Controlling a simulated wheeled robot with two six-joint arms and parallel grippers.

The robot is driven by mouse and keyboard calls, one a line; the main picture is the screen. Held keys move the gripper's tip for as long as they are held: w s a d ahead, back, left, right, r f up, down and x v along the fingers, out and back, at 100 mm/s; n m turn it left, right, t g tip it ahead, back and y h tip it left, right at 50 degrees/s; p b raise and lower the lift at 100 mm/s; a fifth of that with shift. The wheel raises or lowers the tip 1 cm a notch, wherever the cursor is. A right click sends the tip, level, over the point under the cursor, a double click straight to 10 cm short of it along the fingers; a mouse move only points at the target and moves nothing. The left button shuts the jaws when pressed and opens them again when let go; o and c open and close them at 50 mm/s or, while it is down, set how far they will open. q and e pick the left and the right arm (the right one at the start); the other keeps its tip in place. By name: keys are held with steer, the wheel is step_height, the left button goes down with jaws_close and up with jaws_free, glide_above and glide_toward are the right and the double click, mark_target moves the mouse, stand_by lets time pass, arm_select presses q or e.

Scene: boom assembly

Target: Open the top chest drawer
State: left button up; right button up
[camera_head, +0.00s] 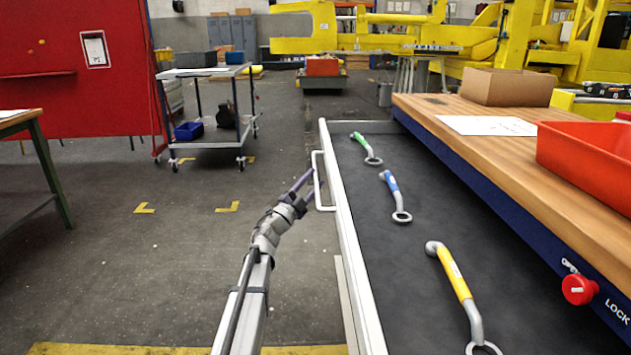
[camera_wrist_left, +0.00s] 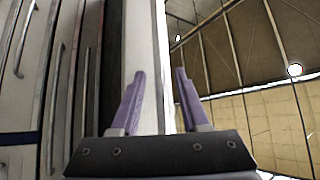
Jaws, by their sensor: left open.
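The top chest drawer (camera_head: 362,318) stands pulled out, its dark-lined inside exposed to the left of the wooden worktop. Its long white front carries a white bar handle (camera_head: 318,180) on the outer side. My left gripper (camera_head: 309,178) is open, its purple fingers at the handle; I cannot tell whether they touch it. In the left wrist view my left gripper (camera_wrist_left: 159,74) shows spread fingers with the white drawer front (camera_wrist_left: 146,45) behind them and nothing clearly gripped. My right gripper is not in view.
Wrenches with green (camera_head: 364,146), blue (camera_head: 391,185) and yellow (camera_head: 454,274) handles lie in the drawer. The worktop (camera_head: 470,160) holds a cardboard box (camera_head: 508,87) and a red bin (camera_head: 590,160). A red knob (camera_head: 579,290) marks OPEN and LOCK.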

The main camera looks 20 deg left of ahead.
arm_select(q)
steer(key=b+v, duration=0.2)
steer(key=v, duration=0.4)
steer(key=shift+s, duration=0.1)
